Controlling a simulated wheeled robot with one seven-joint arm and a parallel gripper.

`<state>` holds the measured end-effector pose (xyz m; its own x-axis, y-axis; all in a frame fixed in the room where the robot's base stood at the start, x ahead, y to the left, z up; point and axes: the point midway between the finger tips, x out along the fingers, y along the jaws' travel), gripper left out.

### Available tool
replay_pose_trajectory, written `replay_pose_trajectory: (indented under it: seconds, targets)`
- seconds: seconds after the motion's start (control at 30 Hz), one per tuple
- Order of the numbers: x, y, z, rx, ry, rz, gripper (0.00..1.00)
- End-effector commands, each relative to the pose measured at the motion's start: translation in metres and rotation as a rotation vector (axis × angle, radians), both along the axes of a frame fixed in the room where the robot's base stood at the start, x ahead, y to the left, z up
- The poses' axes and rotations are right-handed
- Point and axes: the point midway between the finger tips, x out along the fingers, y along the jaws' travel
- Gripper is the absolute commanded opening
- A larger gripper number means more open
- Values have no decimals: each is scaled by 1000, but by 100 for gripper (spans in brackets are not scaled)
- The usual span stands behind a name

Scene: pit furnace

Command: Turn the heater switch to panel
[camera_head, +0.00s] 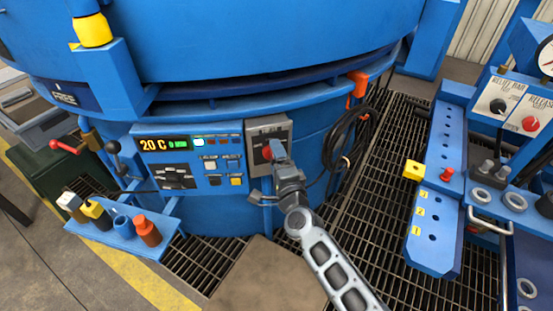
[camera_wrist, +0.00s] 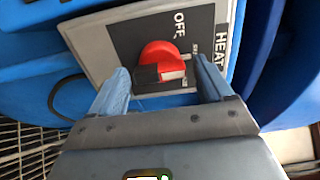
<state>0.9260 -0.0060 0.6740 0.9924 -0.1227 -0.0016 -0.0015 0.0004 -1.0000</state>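The heater switch is a red rotary knob (camera_wrist: 158,56) on a dark plate (camera_wrist: 205,18) in a grey box. The plate reads OFF and part of HEAT; smaller lettering beside the right finger is partly hidden. A dark and pale bar crosses the knob's near side; I cannot tell which mark it points to. In the head view the switch box (camera_head: 283,128) is mostly visible, its knob partly covered by my gripper (camera_head: 274,150). In the wrist view my gripper (camera_wrist: 160,68) is open, its two fingers apart on either side of the knob, with visible gaps. Contact is not evident.
A control panel (camera_head: 205,137) with a "20 C" display sits left of the switch. A black cable coil (camera_head: 345,140) hangs at its right. A blue bottle shelf (camera_head: 110,236) projects at lower left. A blue bench (camera_head: 436,240) stands at right. Floor grating lies between.

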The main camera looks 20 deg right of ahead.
Motion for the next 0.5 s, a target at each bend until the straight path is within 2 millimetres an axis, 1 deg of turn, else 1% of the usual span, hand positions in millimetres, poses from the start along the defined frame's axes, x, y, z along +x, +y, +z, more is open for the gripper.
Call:
replay_pose_trajectory:
  seconds: [0.27, 0.37, 0.5]
  targets:
    - [-2, 1, 1, 0, -1, 1, 81]
    - [-10, 2, 1, 0, 0, 1, 81]
    - [-32, 5, 1, 0, 2, 2, 81]
